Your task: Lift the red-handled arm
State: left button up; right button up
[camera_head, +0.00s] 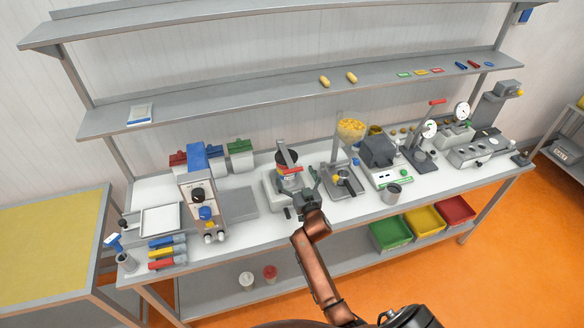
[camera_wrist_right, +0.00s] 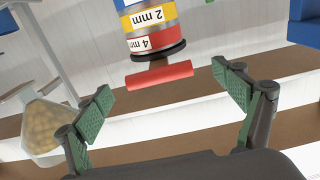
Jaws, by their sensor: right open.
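The red handle (camera_head: 291,170) shows on a device with a grey upright arm (camera_head: 284,152) on the workbench. In the right wrist view the red handle (camera_wrist_right: 160,86) is a plain horizontal bar below a dark disc. Past the disc is a stack of coloured rings (camera_wrist_right: 150,30) labelled 2 mm and 4 mm. My right gripper (camera_head: 309,197) is just in front of this device. In its wrist view the green-padded fingers (camera_wrist_right: 166,95) are spread wide, one either side of the handle, with visible gaps and nothing held. My left gripper is not in view.
A tray with a small pot (camera_head: 343,178) stands close to the right of the gripper, by a hopper of yellow pieces (camera_head: 351,130). A grey and blue machine (camera_head: 203,200) stands to the left. Another red-tipped lever (camera_head: 437,102) is farther right. A shelf (camera_head: 240,103) runs above.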

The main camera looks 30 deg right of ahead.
aim_at(287, 158)
jog(key=shift+x, duration=1.75)
jog(key=shift+c, duration=0.7)
jog(key=c, duration=1.6)
jog(key=shift+w+a, duration=0.1)
